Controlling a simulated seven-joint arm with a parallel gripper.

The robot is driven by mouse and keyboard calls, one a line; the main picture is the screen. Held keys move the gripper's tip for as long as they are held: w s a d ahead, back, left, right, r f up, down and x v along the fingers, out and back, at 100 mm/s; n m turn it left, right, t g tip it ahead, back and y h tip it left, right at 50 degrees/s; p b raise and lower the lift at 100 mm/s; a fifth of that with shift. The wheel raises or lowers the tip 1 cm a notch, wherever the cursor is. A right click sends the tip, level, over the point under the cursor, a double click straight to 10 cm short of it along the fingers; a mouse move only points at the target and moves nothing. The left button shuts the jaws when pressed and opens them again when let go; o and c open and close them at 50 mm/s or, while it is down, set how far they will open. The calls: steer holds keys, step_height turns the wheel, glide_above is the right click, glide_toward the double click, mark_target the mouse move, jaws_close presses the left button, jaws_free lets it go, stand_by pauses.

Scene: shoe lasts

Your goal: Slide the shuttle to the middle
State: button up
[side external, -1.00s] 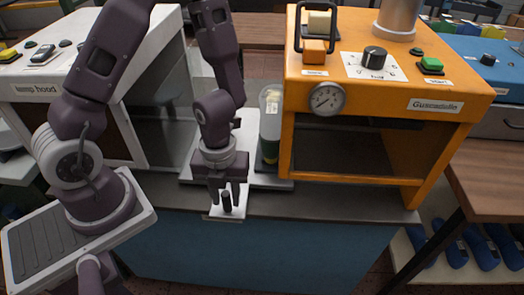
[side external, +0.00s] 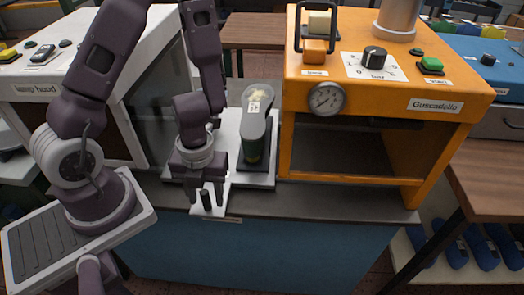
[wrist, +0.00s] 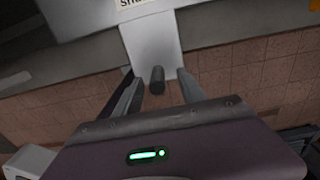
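The shuttle (side external: 229,150) is a white plate on the grey bench, in the gap between the two machines. A white tongue juts over the bench's front edge and bears an upright black peg (side external: 205,202). The peg also shows in the wrist view (wrist: 157,80). My gripper (side external: 207,197) points down over the tongue. Its fingers stand on either side of the peg, and the wrist view shows gaps between peg and fingers. My forearm hides part of the shuttle's left side.
The orange Guscadello machine (side external: 385,95) stands right of the shuttle, with an open bay facing front. The white lamp hood (side external: 50,88) stands on the left with a dark side opening. The bench top (side external: 330,198) is clear in front of the orange machine.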

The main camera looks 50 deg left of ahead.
steer(key=shift+w+r, duration=0.1)
steer(key=shift+r, duration=2.4)
steer(key=shift+r, duration=0.1)
steer(key=a+r+n+t+y, duration=0.3)
steer(key=a+r+n+y, duration=0.1)
steer(key=r+n, duration=0.95)
steer(key=s+d+r+n+t+h, duration=0.2)
steer(key=s+d+r+n+h, duration=0.2)
steer(key=r+n, duration=0.4)
steer(key=d+n, duration=0.1)
steer(key=n, duration=0.4)
steer(key=shift+s+t, duration=0.25)
steer(key=shift+t, duration=0.15)
